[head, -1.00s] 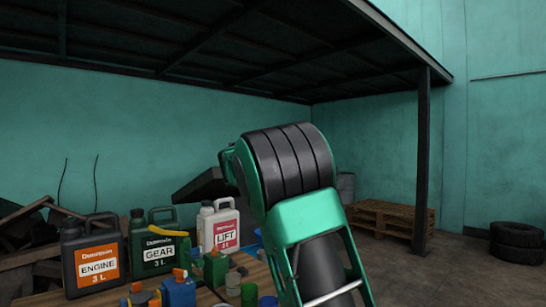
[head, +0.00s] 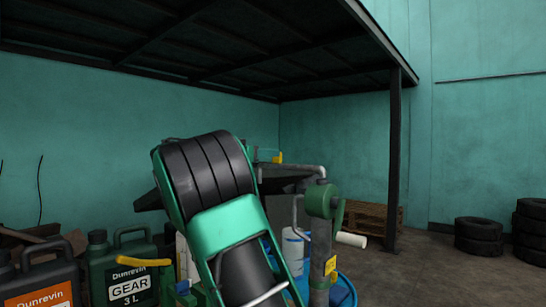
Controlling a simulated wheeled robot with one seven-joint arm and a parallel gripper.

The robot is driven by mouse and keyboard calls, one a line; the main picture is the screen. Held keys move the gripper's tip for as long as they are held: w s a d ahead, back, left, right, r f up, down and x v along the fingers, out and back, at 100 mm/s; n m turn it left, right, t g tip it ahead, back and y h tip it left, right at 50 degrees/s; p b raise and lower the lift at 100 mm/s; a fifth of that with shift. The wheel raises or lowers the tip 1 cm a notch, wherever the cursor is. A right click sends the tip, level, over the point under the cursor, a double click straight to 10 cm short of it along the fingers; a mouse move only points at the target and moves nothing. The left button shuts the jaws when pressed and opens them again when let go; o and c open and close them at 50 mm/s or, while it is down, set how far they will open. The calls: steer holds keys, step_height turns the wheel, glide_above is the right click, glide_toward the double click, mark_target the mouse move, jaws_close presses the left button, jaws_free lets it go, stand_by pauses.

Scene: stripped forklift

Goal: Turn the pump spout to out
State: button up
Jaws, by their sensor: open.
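The hand pump (head: 322,201) shows right of my arm in the head view. It has a green round housing, a crank with a white grip (head: 350,240) and a grey upright body with a yellow label. It stands at a blue drum (head: 342,292). A grey pipe that looks like the spout (head: 300,166) runs left from the pump's top and bends down near my arm. My green and black arm fills the middle and covers what lies behind it. My gripper is not in view.
A dark gear oil can (head: 122,270) and an engine oil can (head: 40,285) stand at the lower left. A pallet stack (head: 370,218) and a dark post (head: 394,160) are behind the pump. Tyres (head: 478,236) lie at the right. Floor between is clear.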

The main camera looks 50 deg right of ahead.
steer(key=d, duration=1)
steer(key=shift+w+d, duration=0.35)
steer(key=shift+w, duration=0.05)
jaws_close()
